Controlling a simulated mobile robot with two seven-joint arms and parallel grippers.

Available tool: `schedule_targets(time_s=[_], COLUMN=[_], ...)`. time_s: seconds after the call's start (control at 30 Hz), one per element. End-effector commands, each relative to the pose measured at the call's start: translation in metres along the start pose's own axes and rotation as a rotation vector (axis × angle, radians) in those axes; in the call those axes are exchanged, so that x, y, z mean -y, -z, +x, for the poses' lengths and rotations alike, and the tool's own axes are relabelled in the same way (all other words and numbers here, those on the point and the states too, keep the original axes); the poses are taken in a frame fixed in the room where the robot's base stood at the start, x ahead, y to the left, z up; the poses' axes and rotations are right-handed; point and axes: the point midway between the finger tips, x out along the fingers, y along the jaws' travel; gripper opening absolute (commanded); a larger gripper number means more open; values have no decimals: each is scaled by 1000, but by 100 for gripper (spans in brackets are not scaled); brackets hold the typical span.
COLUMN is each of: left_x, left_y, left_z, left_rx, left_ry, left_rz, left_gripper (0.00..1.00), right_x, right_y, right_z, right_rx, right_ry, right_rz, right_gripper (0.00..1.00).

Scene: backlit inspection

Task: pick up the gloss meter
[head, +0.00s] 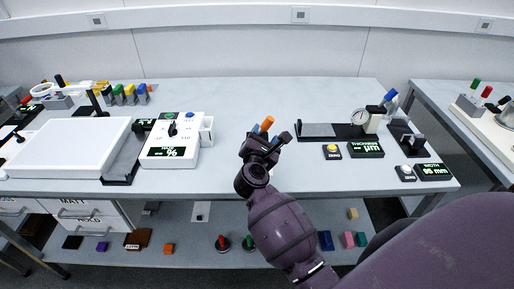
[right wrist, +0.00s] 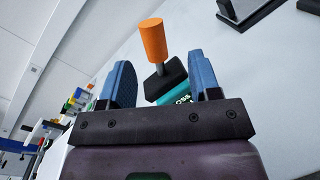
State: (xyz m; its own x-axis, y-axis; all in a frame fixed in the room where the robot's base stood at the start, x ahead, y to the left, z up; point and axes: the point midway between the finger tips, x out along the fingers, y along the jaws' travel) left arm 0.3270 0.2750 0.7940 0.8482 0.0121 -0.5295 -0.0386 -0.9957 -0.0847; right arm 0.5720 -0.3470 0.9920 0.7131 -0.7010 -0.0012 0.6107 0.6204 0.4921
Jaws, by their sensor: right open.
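The gloss meter has an upright orange cylindrical handle. In the head view its handle (head: 267,124) shows just behind my right gripper (head: 268,146), which hides its lower part. In the right wrist view the gloss meter (right wrist: 153,42) shows its orange handle, a black block and a teal part with partly hidden lettering ending in "oss". It stands on the table between and beyond the two blue fingers of my right gripper (right wrist: 160,70). The fingers are apart, with nothing visible held. My left gripper is not in view.
A white instrument with knobs and a display (head: 170,150) stands left of my right gripper. A white light panel (head: 65,145) lies farther left. A dial gauge stand (head: 330,131) and readout boxes (head: 366,149) stand to the right. The table behind the gloss meter is clear.

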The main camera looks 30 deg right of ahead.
Motion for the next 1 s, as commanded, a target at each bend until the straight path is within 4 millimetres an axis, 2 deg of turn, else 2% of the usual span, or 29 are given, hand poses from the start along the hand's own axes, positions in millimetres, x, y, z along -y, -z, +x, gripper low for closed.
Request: schedule_targets(time_s=[0.1,0.33,0.63,0.97,1.0], left_x=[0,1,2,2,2], left_y=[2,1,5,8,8], left_z=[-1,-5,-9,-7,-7], left_rx=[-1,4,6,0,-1], left_ry=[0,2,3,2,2], left_rz=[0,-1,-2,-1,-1], left_gripper=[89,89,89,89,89], right_x=[-1,-2,-5,-4,-4], right_y=[-1,-3,-5,-4,-4], right_z=[13,27,64,70,70], right_rx=[1,2,1,0,0], right_ry=[-1,-2,-1,-1,-1], right_rz=[-1,-2,-3,-1,-1], right_gripper=[57,57,57,57,52])
